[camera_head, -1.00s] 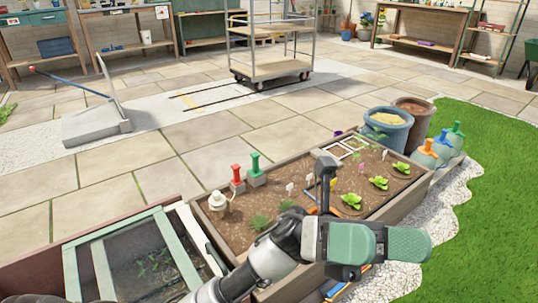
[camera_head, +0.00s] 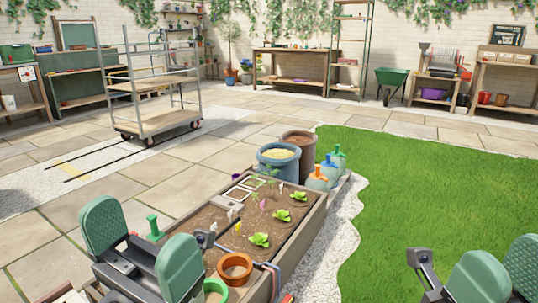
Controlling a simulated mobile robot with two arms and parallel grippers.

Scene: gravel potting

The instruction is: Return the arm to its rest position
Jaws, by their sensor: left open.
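My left gripper (camera_head: 141,250) is at the lower left, its two green pads spread apart with nothing seen between them. It is in front of the near left end of the wooden planter bed (camera_head: 304,226), covering part of it. My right gripper (camera_head: 500,273) shows at the lower right edge, over the grass in the picture. Its green pads are partly cut off, so its opening is unclear. The bed holds brown soil, light green plants (camera_head: 259,240) and small markers. An orange pot (camera_head: 235,269) and a green pot (camera_head: 215,291) show beside my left gripper.
A blue-grey tub (camera_head: 279,165) and a brown tub (camera_head: 299,147) stand at the bed's far end, with several coloured bottles (camera_head: 318,178) beside them. A wheeled rack (camera_head: 157,122) stands on the paving. Grass (camera_head: 430,195) lies open at right.

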